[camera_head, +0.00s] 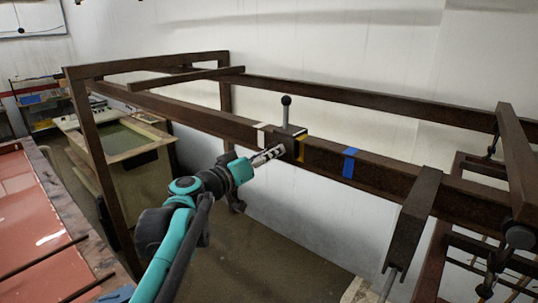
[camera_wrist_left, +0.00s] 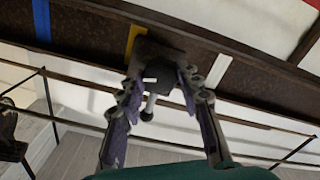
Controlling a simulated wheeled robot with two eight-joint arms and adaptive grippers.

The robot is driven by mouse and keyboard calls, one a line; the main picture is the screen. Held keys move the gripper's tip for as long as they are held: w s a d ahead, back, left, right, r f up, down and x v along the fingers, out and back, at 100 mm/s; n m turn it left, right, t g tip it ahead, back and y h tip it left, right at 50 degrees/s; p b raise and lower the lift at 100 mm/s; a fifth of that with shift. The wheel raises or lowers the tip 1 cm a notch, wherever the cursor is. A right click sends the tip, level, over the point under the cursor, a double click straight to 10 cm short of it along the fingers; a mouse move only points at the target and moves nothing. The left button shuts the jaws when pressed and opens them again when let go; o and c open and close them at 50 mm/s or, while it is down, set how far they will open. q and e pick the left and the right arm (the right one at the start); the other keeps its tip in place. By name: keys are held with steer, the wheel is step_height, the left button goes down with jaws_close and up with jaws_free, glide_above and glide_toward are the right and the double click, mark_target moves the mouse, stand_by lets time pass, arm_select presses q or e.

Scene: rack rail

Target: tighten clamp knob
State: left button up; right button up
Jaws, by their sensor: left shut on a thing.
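The clamp (camera_head: 292,135) sits on the long brown rail, between a white tape mark and a yellow tape mark. A lever with a dark ball end (camera_head: 286,100) stands upright from it; the ball also shows in the left wrist view (camera_wrist_left: 147,115). My left gripper (camera_head: 277,152) reaches the clamp's near face. In the left wrist view its two fingers (camera_wrist_left: 162,80) are on either side of a dark clamp knob (camera_wrist_left: 167,72) and shut on it. The fingertips partly hide the knob. My right gripper is not in view.
A blue tape mark (camera_head: 350,163) lies further right on the rail (camera_head: 385,180). A dark crosspiece (camera_head: 412,220) hangs at the right. A red-topped table (camera_head: 35,225) stands at the left, and a workbench (camera_head: 125,140) behind the frame. Floor below the rail is clear.

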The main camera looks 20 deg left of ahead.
arm_select(q)
steer(key=shift+f+m, duration=0.1)
steer(key=shift+m, duration=0.4)
steer(key=o, duration=1.2)
steer(key=shift+c, duration=0.2)
steer(key=v, duration=1.2)
